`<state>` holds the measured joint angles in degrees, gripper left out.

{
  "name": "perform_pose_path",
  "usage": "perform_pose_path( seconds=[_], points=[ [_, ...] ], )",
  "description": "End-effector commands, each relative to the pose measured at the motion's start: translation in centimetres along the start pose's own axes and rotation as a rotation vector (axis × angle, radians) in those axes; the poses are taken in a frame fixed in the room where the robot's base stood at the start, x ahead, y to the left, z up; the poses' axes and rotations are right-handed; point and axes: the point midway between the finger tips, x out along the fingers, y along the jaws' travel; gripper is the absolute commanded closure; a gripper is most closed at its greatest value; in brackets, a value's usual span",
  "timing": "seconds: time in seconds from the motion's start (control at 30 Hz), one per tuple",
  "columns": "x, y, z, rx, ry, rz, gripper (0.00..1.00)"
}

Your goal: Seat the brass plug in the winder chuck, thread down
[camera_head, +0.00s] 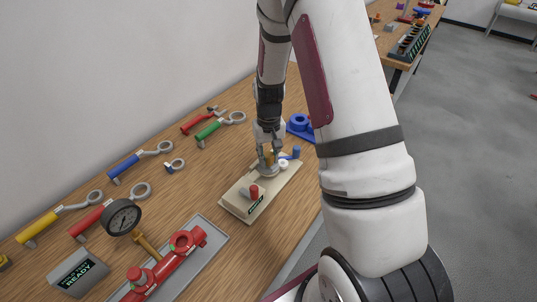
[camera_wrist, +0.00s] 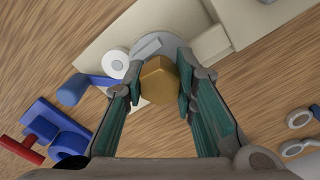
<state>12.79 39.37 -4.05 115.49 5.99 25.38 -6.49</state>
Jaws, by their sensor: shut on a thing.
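The brass plug (camera_wrist: 158,82) is between the two fingers of my gripper (camera_wrist: 161,72) in the wrist view. Its hex head faces the camera; its thread is hidden. In the head view a small bit of the plug (camera_head: 268,156) shows between the fingertips of my gripper (camera_head: 269,151). The beige winder (camera_head: 237,204) stands on the wooden bench below. Its grey round chuck (camera_head: 268,171) is under the gripper; in the wrist view the chuck (camera_wrist: 152,30) shows partly behind the plug. I cannot tell whether the plug touches the chuck.
The winder carries a white spool (camera_head: 284,164), a blue crank grip (camera_head: 296,152) and a red knob (camera_head: 254,190). A blue fixture (camera_head: 300,123) stands behind. Wrenches (camera_head: 124,167) lie left. A red valve pipe (camera_head: 165,265) with a gauge (camera_head: 122,217) and a READY box (camera_head: 77,275) are in front.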

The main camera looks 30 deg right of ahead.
Motion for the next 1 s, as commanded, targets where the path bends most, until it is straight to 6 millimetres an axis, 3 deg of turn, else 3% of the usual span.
perform_pose_path(
  seconds=[0.83,1.0],
  points=[
    [0.54,-0.11,0.02,-0.003,-0.004,0.000,1.00],
    [0.53,-0.10,0.10,-0.084,-0.004,-0.001,1.00]
  ],
)
